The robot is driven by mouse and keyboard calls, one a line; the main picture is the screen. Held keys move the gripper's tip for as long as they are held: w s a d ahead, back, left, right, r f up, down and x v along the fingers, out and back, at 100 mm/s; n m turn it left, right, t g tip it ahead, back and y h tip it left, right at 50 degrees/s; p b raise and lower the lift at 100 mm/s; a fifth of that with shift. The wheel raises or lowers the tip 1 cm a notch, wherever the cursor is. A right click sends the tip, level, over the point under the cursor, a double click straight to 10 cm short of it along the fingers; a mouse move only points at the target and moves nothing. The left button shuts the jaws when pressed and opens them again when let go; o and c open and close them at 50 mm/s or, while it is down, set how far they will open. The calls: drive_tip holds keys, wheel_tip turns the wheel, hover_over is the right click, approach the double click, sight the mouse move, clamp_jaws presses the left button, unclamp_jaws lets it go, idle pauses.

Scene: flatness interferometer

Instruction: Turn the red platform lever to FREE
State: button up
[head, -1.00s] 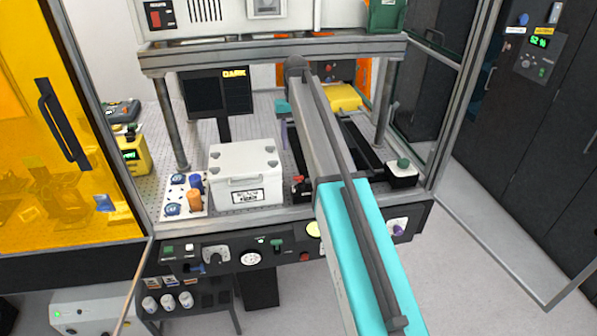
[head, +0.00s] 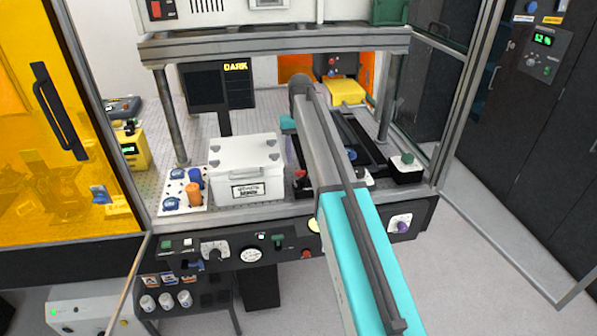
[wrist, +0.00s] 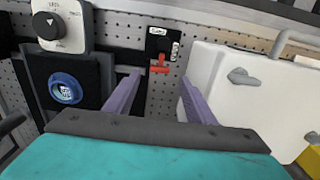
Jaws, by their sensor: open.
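The red platform lever (wrist: 160,66) shows in the wrist view on a small black plate with white labels above and to its right; the lettering is too small to read. In the head view the red lever (head: 300,175) is a small spot just right of the white case. My gripper (wrist: 160,80) is open, with its two purple fingers on either side of the lever in the wrist picture and nothing between them. I cannot tell how far the fingertips are from the lever. In the head view my arm hides most of the gripper.
A white latched case (head: 246,165) stands close on the lever's left in the head view; it also shows at right in the wrist view (wrist: 225,95). A blue round part (wrist: 65,89) and a white dial unit (wrist: 62,25) lie at the wrist view's left. The frame's crossbar (head: 270,45) spans above.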

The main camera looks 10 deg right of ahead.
sight(300, 171)
drive_tip(key=shift+f+b, duration=1.15)
drive_tip(key=shift+f, duration=1.55)
